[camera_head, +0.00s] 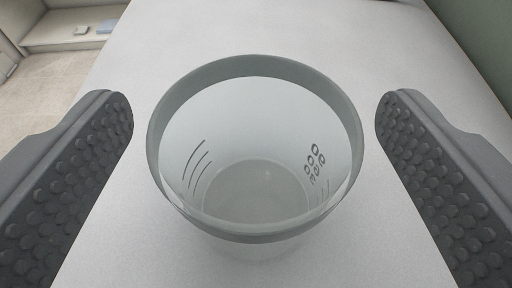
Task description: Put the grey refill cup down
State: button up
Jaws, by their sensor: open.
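The grey refill cup (254,236) stands upright on a pale grey surface (400,265), in the middle of the view. Its wall is see-through with a grey rim, and it has curved lines and printed marks on its side. It looks empty. My gripper (254,115) is open, with one dark, studded finger on each side of the cup. Both fingers are clear of the cup, with a gap on the left and on the right.
The surface around the cup is bare. A green wall (480,40) borders it at the upper right. Beyond its left edge lie a beige floor (45,85) and a white shelf (60,40) with small light items on it.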

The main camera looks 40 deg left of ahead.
jog(key=c, duration=1.1)
jog(key=shift+d+r, duration=0.1)
jog(key=shift+r, duration=0.05)
